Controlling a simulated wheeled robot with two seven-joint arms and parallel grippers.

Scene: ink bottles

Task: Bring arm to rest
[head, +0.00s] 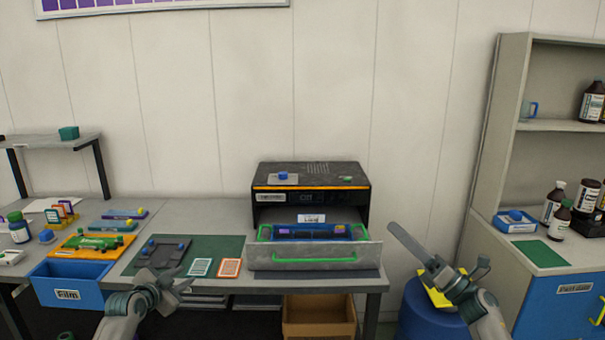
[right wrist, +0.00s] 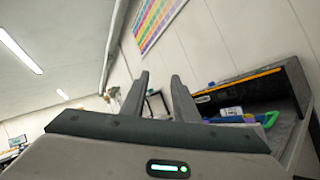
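My left gripper (head: 180,281) is at the lower left of the head view, in front of the table edge near the blue Film bin. Its fingers look parted, with nothing seen between them. My right gripper (head: 436,258) is right of the grey table, in front of the wall and above a blue barrel. In the right wrist view my right gripper (right wrist: 162,92) shows two fingers standing apart with nothing between them.
A black machine (head: 312,185) with an open drawer (head: 315,262) stands at the table's right end. The blue Film bin (head: 68,290) is at the left. A blue barrel (head: 418,310) stands between table and right cabinet (head: 560,300), which carries several brown bottles (head: 553,203).

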